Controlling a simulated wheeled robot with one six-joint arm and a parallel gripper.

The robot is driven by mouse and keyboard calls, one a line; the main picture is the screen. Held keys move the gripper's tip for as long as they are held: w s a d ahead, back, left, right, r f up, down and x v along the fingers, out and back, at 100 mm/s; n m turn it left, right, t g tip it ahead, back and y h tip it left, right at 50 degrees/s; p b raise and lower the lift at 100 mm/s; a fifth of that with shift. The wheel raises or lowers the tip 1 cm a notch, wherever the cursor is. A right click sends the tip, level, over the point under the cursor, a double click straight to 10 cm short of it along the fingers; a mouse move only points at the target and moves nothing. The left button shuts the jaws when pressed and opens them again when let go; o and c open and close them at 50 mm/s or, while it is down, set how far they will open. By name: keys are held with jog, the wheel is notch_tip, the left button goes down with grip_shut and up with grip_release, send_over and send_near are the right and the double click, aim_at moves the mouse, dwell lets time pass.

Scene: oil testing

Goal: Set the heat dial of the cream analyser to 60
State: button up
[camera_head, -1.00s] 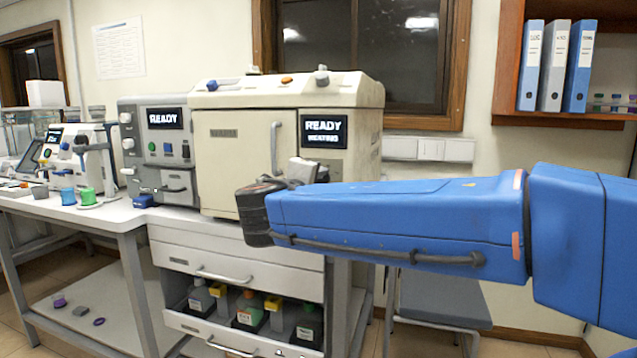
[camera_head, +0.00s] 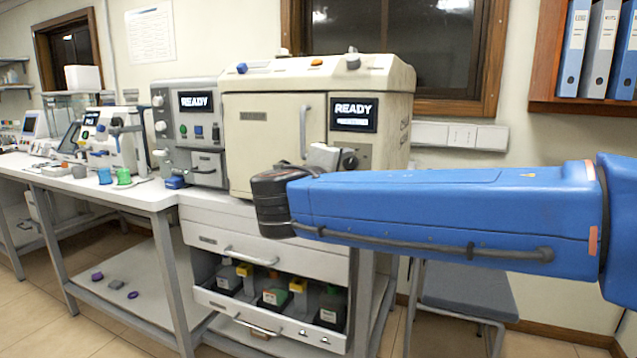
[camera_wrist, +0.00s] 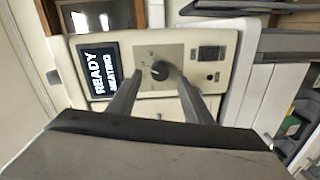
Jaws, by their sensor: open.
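The cream analyser (camera_head: 262,150) stands on the bench, its screen (camera_head: 353,114) showing READY with a smaller line under it. In the wrist view the screen (camera_wrist: 97,72) reads READY HEATING. The heat dial (camera_wrist: 160,70) is a dark round knob on a pale panel beside the screen, with small marks around it that are too small to read. My gripper (camera_wrist: 158,103) is open and empty. Its two fingers point at the panel on either side of the dial in the picture, apart from it. In the head view my gripper (camera_head: 325,158) is at the analyser's right front, partly hiding the panel.
A grey machine (camera_head: 196,135) stands left of the analyser. A blue cup (camera_head: 104,176) and a green cup (camera_head: 124,177) are on the bench (camera_head: 130,195) further left. Below the analyser an open drawer (camera_head: 270,318) holds several bottles. A grey chair (camera_head: 465,290) stands beneath my arm.

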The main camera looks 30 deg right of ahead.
jog(key=v, duration=1.3)
jog(key=shift+s+a, duration=0.2)
jog(key=shift+a, duration=0.05)
jog(key=shift+d, duration=0.1)
dwell(0.7)
jog(key=s+d+f+g+y, duration=0.3)
jog(key=d+f, duration=0.1)
jog(key=f, duration=0.6)
jog(key=s+d+f+g+y, duration=0.2)
jog(key=d+f+g+y, duration=0.1)
jog(key=f, duration=0.7)
jog(key=s+a+f+m+y, duration=0.2)
jog(key=a+f+y, duration=0.1)
jog(key=f+y, duration=0.1)
jog(key=s+a+f+m+y, duration=0.3)
jog(key=f, duration=0.4)
jog(key=shift+f+y, duration=0.2)
jog(key=shift+y, duration=0.2)
